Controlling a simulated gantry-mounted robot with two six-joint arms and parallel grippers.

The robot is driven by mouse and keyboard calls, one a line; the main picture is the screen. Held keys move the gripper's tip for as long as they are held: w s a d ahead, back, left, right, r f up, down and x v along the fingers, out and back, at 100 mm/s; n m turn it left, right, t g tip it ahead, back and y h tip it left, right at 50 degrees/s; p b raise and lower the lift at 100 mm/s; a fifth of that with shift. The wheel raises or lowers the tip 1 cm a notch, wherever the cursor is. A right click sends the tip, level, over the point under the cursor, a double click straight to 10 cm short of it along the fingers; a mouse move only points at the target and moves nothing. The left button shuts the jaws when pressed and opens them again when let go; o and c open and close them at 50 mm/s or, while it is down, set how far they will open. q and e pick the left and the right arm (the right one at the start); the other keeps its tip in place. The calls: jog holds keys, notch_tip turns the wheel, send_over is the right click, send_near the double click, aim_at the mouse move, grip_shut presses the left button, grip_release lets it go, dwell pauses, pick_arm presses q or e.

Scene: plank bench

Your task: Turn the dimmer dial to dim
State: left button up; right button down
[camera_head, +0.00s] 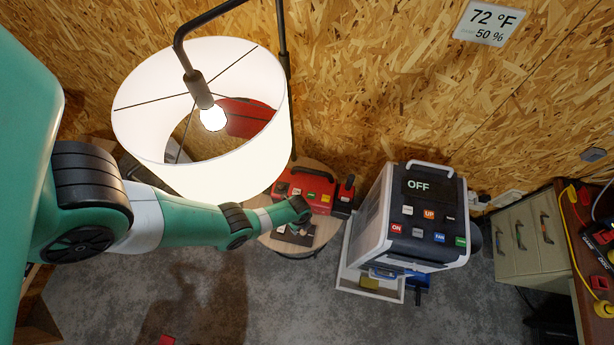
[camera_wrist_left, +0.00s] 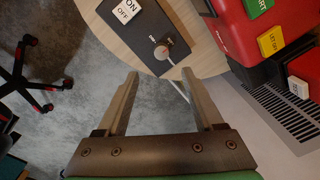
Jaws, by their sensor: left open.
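In the wrist view the dimmer dial (camera_wrist_left: 164,49) is a small round knob with a reddish-grey top and a light pointer line. It sits on a dark control panel (camera_wrist_left: 150,28) with white ON and OFF buttons (camera_wrist_left: 127,9), on a pale round table. My left gripper (camera_wrist_left: 159,74) is open, its two fingers apart and pointing toward the dial, with nothing between them. The dial lies just past the fingertips, roughly centred between them. In the head view my left arm hides most of the panel (camera_head: 296,236). My right gripper is not in view.
A lit lamp with a white shade (camera_head: 205,110) hangs over the arm. A red device with coloured buttons (camera_head: 313,188) stands behind the panel on the round table (camera_head: 265,242). A grey-and-black unit reading OFF (camera_head: 418,215) stands to the right. Drawers (camera_head: 530,240) are farther right.

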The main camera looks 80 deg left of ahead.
aim_at(303, 232)
pick_arm(q)
jog(key=f+b, duration=0.6)
jog(key=f, duration=0.1)
jog(key=f+b, duration=0.4)
jog(key=shift+w+a+f, duration=0.15)
jog(key=shift+w+f, duration=0.1)
jog(key=shift+r, duration=0.1)
grip_shut()
